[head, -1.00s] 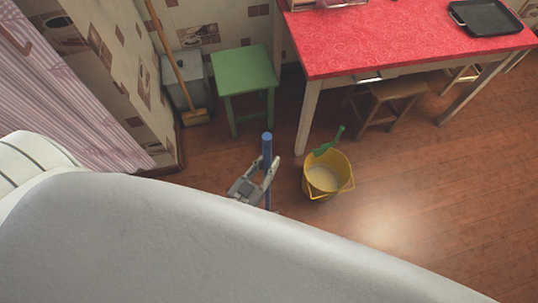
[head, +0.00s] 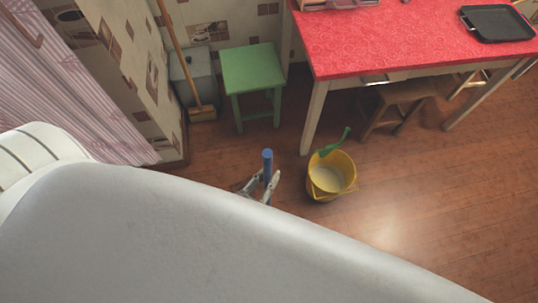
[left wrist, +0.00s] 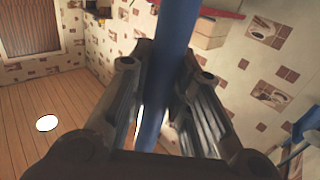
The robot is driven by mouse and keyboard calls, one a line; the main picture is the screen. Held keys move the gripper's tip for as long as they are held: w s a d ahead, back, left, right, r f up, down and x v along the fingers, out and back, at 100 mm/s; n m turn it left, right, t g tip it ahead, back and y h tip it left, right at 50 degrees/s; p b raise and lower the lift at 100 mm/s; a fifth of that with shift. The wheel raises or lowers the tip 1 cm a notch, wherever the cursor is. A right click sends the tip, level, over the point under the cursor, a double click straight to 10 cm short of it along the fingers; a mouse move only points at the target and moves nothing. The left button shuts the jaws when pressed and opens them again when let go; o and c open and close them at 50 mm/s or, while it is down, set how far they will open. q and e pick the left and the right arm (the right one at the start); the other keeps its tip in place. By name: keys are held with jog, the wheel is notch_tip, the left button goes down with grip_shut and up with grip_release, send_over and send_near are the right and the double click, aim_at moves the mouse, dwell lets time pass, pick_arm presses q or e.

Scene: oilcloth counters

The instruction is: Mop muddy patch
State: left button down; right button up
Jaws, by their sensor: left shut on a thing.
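A blue mop handle (head: 267,160) stands nearly upright in my left gripper (head: 262,184), left of the yellow bucket and apart from it. The left wrist view shows the blue handle (left wrist: 172,45) running between both fingers of my left gripper (left wrist: 165,85), which is shut on it. The lower end of the mop is hidden behind my own pale body in the head view. The yellow bucket (head: 345,183) stands on the floor with pale liquid inside and a green-handled tool (head: 335,144) leaning out of it. I see no muddy patch. My right gripper is not in view.
A red-covered table (head: 390,45) with a black tray (head: 497,24) stands behind the bucket, with a wooden stool (head: 405,92) under it. A green stool (head: 252,68) and a broom (head: 203,112) stand by the wall. Floor right of the bucket is clear.

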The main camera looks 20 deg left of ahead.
pick_arm(q)
jog(key=shift+a+r, duration=0.1)
jog(key=s+a, duration=0.2)
jog(key=shift+s+a+f, duration=0.25)
jog(key=shift+a+f, duration=0.05)
dwell(0.3)
jog(key=shift+w+a+p, duration=0.2)
jog(key=shift+w+a, duration=0.5)
jog(key=shift+w, duration=0.2)
jog(key=shift+w+a+p, duration=0.15)
jog(key=shift+w+a, duration=0.55)
jog(key=shift+w, duration=0.2)
